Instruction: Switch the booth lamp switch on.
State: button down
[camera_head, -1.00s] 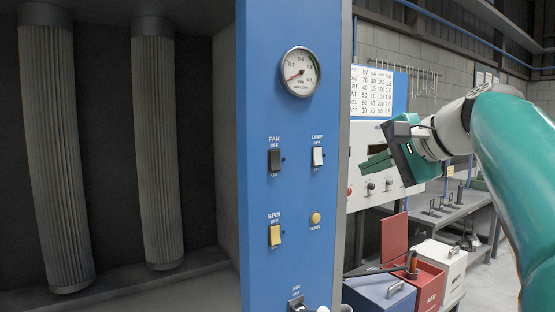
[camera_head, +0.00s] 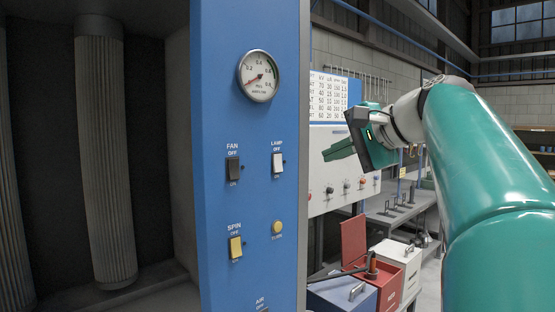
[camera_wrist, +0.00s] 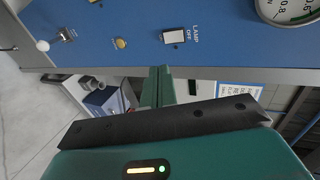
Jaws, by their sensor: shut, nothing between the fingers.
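The lamp switch (camera_head: 277,162) is a white rocker on the blue booth panel (camera_head: 215,285), under the label LAMP OFF. It also shows in the wrist view (camera_wrist: 174,37), turned sideways, with a small dark dot beside it. My gripper (camera_head: 335,150) is right of the panel in the head view, apart from the switch, with its green fingers pointing left. In the wrist view the closed fingers (camera_wrist: 161,72) reach toward the panel's edge, just below the switch in the picture. Nothing is held.
A black FAN switch (camera_head: 233,168), a yellow SPIN switch (camera_head: 235,246) and a round yellow button (camera_head: 277,227) share the panel. A gauge (camera_head: 258,76) sits above. Behind, a red box (camera_head: 404,262) and a blue box (camera_head: 340,294) stand by a bench.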

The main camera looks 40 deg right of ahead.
send_near(279, 163)
jog(key=w+f, duration=0.4)
jog(key=shift+w+a+f, duration=0.1)
jog(key=shift+w+f, duration=0.15)
jog(key=shift+w, duration=0.55)
jog(key=shift+w, duration=0.1)
jog(key=shift+w+f, duration=0.15)
jog(key=shift+w, duration=0.05)
jog(key=shift+w+r, duration=0.1)
jog(key=shift+r, duration=0.85)
jog(key=shift+a+f, duration=0.1)
